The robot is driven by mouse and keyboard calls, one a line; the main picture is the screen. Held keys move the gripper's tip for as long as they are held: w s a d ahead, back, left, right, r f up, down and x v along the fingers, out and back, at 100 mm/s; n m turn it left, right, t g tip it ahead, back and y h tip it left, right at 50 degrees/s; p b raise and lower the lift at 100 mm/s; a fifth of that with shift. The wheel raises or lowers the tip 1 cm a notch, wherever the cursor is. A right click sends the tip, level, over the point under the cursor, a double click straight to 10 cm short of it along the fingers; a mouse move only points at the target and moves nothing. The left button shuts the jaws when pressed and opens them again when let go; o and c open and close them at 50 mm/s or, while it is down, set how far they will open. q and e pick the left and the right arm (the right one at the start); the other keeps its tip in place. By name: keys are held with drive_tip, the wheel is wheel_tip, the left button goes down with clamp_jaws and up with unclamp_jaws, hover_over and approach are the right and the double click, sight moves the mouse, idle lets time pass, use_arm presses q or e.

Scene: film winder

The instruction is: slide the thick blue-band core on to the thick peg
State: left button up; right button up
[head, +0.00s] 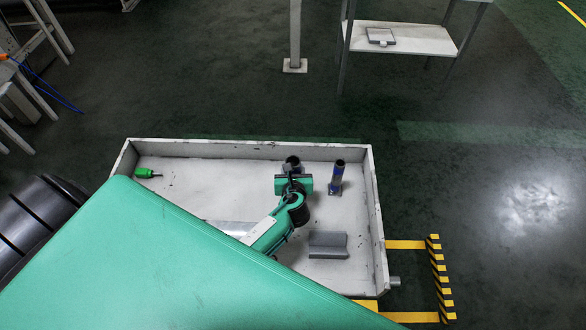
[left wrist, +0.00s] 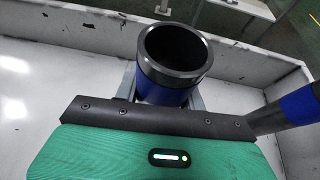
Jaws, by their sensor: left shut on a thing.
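The thick blue-band core (left wrist: 168,88) is a wide, dark, hollow tube with a blue band below its grey rim. It stands between the fingers of my left gripper (left wrist: 163,98) in the left wrist view, its open end towards the camera. In the head view my left gripper (head: 293,181) is over the back middle of the white tray, with the dark top of the core (head: 292,161) just behind it. The core's lower end is hidden, so I cannot tell whether it touches the tray floor. I cannot make out the thick peg. My right gripper is not in view.
A thinner blue-band tube (head: 337,177) stands upright to the right; it also shows in the left wrist view (left wrist: 290,108). A grey block (head: 327,245) and green-handled tool (head: 146,173) lie in the walled white tray (head: 377,215). A striped yellow-black barrier (head: 440,280) stands at right.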

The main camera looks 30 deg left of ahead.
use_arm(q)
drive_tip(key=o, duration=1.1)
drive_tip(key=b+v, duration=0.1)
drive_tip(key=v, duration=1.2)
drive_tip(key=shift+s+d+r+b, duration=0.15)
drive_tip(key=shift+s+r+b, duration=0.15)
drive_tip(key=shift+b, duration=0.1)
drive_tip(key=shift+f, duration=0.1)
